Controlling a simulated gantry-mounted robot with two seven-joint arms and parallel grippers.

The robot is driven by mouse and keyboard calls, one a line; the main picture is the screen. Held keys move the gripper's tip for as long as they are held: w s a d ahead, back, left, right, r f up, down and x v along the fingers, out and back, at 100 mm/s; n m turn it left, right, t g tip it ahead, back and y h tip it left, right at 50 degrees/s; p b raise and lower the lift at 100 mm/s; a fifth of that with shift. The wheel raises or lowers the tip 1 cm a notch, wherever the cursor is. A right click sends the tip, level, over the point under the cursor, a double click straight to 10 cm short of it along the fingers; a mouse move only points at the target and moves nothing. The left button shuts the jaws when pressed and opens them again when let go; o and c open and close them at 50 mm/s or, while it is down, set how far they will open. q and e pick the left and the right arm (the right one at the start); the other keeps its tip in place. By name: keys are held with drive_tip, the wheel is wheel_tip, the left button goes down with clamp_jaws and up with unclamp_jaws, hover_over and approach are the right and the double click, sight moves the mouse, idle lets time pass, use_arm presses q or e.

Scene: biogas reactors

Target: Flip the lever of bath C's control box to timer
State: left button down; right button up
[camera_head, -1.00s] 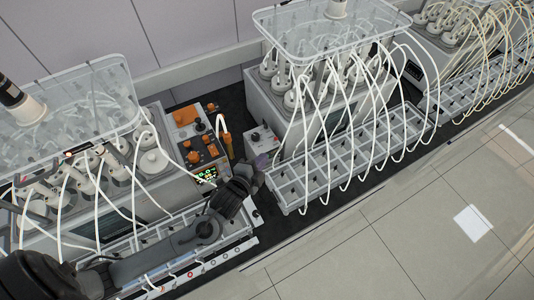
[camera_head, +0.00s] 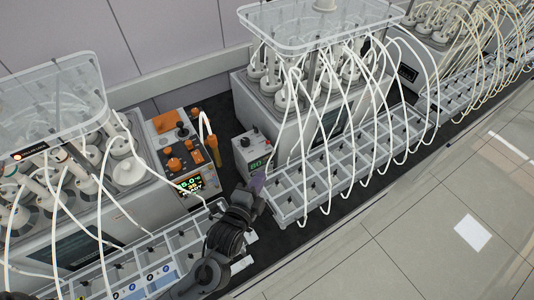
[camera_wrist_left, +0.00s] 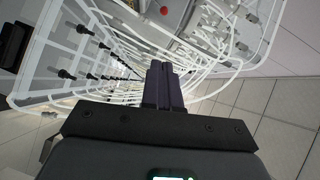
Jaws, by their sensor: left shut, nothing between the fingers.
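A small grey control box (camera_head: 254,150) with knobs on its top and a green display stands between the two nearer baths. A larger control box (camera_head: 186,160) with orange knobs and a lit display stands to its left, beside the left bath. I cannot read which bath is C, nor make out a lever or its position. My left gripper (camera_head: 258,183) is just in front of the small box, apart from it, beside the tray corner. Its dark fingers (camera_wrist_left: 163,85) are together and empty in the left wrist view. My right gripper is not in view.
The middle bath (camera_head: 300,110) has white tubes arching down to a compartment tray (camera_head: 345,165) close on the gripper's right. The left bath (camera_head: 75,205) and its tray (camera_head: 160,255) lie to the left. Open tiled floor (camera_head: 400,240) is at the front right.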

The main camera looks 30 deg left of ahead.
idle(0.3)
use_arm(q)
approach(267, 144)
drive_tip(key=w+d, duration=0.4)
drive_tip(key=w+a, duration=0.2)
drive_tip(key=shift+w+a+f, duration=0.1)
drive_tip(key=shift+w+a, duration=0.05)
drive_tip(key=shift+a, duration=0.2)
drive_tip(key=shift+w+a+f, duration=0.15)
drive_tip(key=shift+w+a, duration=0.15)
drive_tip(key=shift+a, duration=0.15)
